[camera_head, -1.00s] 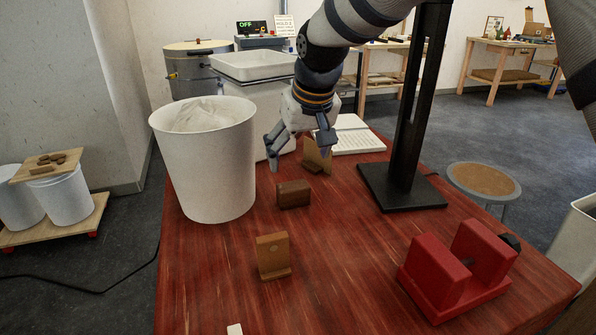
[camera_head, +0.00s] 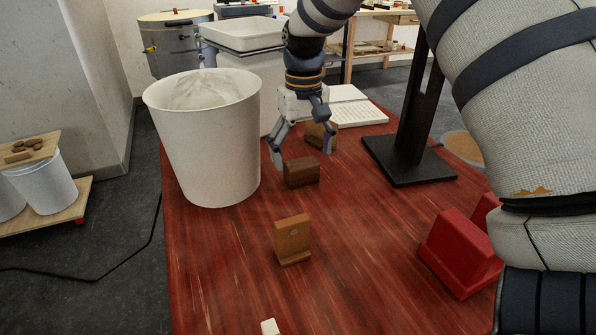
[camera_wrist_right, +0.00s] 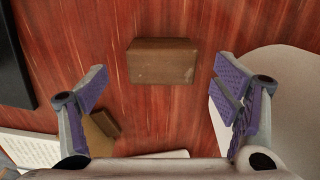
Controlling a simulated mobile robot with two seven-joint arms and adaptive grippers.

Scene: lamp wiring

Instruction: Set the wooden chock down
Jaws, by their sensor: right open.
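A dark brown wooden block (camera_head: 302,172), which I take to be the chock, rests on the red wooden table (camera_head: 225,270). My right gripper (camera_head: 302,152) is open and empty, just above and behind it in the head view. In the right wrist view the block (camera_wrist_right: 162,61) lies on the table ahead of the gap between the spread fingers (camera_wrist_right: 160,90), apart from both. An upright lighter wooden piece with a foot (camera_head: 293,238) stands nearer the front. Another wooden piece (camera_head: 320,134) stands behind the gripper, partly hidden. My left gripper is not in view.
A large white bin (camera_head: 205,145) stands close left of the gripper. A black post on a flat base (camera_head: 408,165) is to the right. A red block-like fixture (camera_head: 460,250) is at the right front, partly hidden by my arm. The front-left table is mostly clear.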

